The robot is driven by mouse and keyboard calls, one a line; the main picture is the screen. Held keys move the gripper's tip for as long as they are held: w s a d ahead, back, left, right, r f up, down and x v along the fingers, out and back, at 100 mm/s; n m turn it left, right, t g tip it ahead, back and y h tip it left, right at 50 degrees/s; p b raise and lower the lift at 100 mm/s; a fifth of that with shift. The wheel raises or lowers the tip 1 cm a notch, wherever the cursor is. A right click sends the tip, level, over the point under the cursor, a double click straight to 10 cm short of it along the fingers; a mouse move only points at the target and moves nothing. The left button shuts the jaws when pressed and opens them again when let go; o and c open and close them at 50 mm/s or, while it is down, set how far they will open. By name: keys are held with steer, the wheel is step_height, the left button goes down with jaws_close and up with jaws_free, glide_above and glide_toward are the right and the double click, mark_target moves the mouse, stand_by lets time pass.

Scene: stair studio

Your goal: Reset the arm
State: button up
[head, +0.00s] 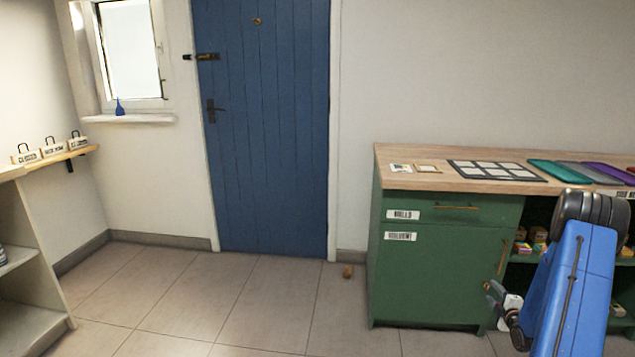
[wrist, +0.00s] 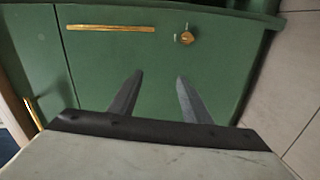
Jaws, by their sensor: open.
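My gripper (head: 501,301) is at the lower right of the head view, in front of the green cabinet (head: 440,270). In the wrist view my gripper (wrist: 157,95) shows two dark fingers spread apart with nothing between them. Behind the fingers is a green cabinet front with a brass bar handle (wrist: 110,28) and a small brass fitting (wrist: 184,38). My blue arm reaches down at the right of the head view and hides part of the cabinet's shelves.
A wooden countertop (head: 430,178) bears a dark framed panel (head: 495,170) and coloured flat items. A shelf unit (head: 30,270) stands at left. The middle floor is clear.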

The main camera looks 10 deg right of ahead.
steer(key=w+a+r+m+g, duration=0.1)
steer(key=a+r+m+g, duration=0.1)
steer(key=a+r, duration=0.5)
steer(key=a+r+m+g, duration=0.1)
steer(key=a+r+m, duration=0.1)
steer(key=a+r, duration=0.5)
steer(key=s+a+r+m+g, duration=0.3)
steer(key=s+a+r, duration=0.5)
steer(key=a+r, duration=0.4)
steer(key=s+a+r+m+g+y, duration=0.1)
steer(key=s+a+r+m, duration=0.15)
steer(key=s+a, duration=0.45)
steer(key=s+a+r+m+g, duration=0.15)
steer(key=s+a+r, duration=0.35)
steer(key=s, duration=0.5)
steer(key=s+a+m+g+y, duration=0.1)
steer(key=s+a, duration=0.4)
steer(key=s, duration=0.5)
steer(key=s+a+f+m+g+y, duration=0.1)
steer(key=s+a, duration=0.4)
steer(key=s, duration=0.5)
steer(key=shift+s+a+f+m+y, duration=0.2)
steer(key=shift+a+f+m+y, duration=0.1)
steer(key=shift+m, duration=0.3)
